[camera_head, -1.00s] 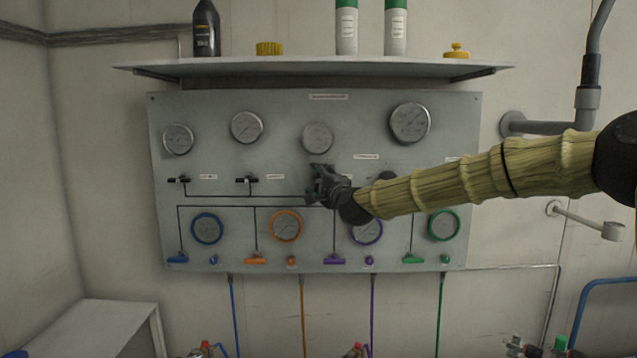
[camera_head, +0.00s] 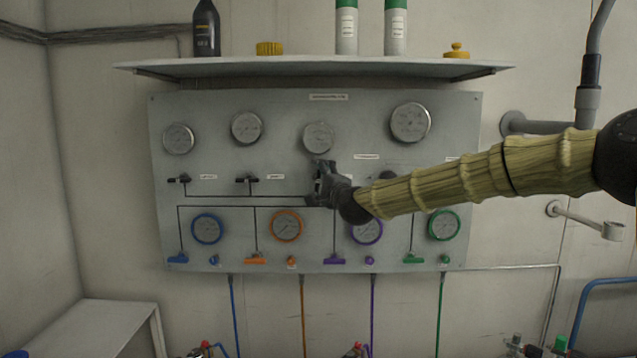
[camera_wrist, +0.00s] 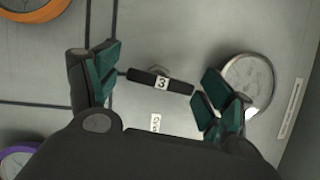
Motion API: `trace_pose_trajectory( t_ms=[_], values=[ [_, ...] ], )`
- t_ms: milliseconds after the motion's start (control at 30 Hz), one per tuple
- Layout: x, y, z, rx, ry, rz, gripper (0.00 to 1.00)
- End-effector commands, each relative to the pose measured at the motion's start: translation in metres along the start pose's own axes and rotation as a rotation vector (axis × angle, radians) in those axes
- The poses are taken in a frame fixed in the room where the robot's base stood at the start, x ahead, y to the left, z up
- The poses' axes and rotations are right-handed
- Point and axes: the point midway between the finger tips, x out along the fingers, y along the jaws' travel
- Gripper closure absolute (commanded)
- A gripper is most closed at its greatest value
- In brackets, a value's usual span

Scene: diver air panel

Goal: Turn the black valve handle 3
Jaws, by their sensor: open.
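My gripper (camera_wrist: 155,90) is open. Its green-padded fingers stand on either side of the handle, one near each end. The right finger looks close to the handle's right end; I cannot tell whether they touch. In the head view my gripper (camera_head: 319,184) is in front of the panel's middle and hides handle 3.
Two more black handles (camera_head: 179,180) (camera_head: 247,180) sit to the left. A gauge (camera_head: 318,137) is just above my gripper. Coloured gauges and handles, such as the purple handle (camera_head: 334,261), line the lower panel. A shelf (camera_head: 310,68) with bottles juts out above.

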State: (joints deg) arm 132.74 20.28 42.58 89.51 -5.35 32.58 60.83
Motion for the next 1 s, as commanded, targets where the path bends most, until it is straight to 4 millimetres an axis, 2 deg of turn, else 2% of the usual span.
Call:
trace_pose_trajectory(
  t_ms=[167, 700, 1000],
  values=[
    [-0.012, -0.001, -0.001, 0.001, 0.0, -0.001, 0.2],
    [-0.102, 0.0, -0.001, 0.001, 0.0, 0.0, 0.2],
    [-0.12, 0.0, -0.001, 0.0, 0.0, 0.0, 0.2]
  ],
)
